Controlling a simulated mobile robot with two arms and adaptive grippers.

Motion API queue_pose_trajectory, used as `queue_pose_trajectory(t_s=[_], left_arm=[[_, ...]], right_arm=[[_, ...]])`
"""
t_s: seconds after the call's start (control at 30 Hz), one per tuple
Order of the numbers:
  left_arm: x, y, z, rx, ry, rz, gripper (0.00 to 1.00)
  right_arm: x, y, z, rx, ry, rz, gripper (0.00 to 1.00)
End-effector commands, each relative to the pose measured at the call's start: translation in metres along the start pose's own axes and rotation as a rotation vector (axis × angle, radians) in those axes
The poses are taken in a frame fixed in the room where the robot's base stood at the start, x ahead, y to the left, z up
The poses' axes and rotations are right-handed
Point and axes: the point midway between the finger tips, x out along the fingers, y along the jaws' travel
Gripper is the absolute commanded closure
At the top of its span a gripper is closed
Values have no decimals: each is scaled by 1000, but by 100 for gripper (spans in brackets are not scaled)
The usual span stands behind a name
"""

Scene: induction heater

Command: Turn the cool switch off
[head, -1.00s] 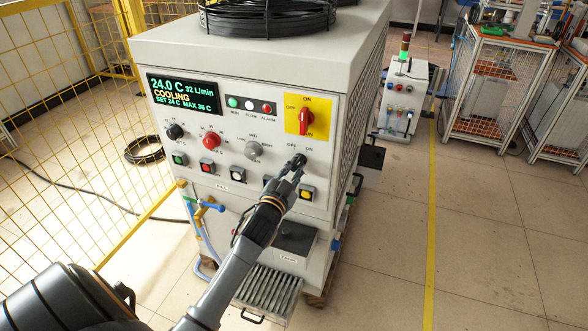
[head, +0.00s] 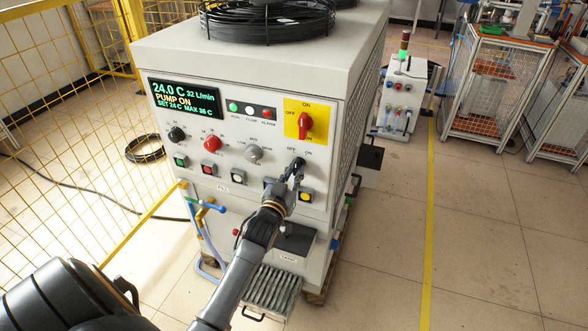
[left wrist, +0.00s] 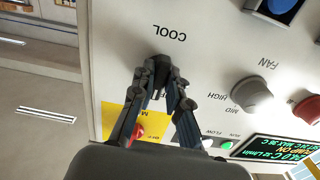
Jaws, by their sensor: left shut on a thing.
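The cool switch (head: 299,162) is a small black knob on the white front panel of the machine, below the OFF and ON marks in the head view. In the left wrist view the black knob (left wrist: 160,68) sits beside the word COOL, which appears upside down. My left gripper (head: 294,171) is at the knob, shut on it. In the left wrist view its two dark fingers (left wrist: 163,80) close around the knob from both sides and partly hide it, so its exact pointing is hard to read. The display (head: 184,97) reads 24.0 C and PUMP ON. My right gripper is not in view.
A red main switch on a yellow plate (head: 293,107) is above the knob. A grey fan knob (head: 254,154) is to its left, and a yellow button (head: 306,196) is below. A yellow fence (head: 60,120) stands at left.

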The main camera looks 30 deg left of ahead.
Motion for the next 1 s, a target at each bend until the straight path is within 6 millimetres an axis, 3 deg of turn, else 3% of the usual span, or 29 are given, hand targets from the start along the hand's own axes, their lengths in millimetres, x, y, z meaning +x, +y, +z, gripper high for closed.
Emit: queue_pose_trajectory(t_s=[0.4, 0.93, 0.97, 1.0], left_arm=[[0, 1, -2, -189, 2, 0, 100], [1, 1, -2, -212, 4, 0, 100], [1, 1, -2, -212, 4, 0, 79], [1, 1, -2, -211, 4, 0, 71]], right_arm=[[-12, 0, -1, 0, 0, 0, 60], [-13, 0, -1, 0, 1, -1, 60], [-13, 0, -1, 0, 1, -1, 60], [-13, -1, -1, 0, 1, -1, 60]])
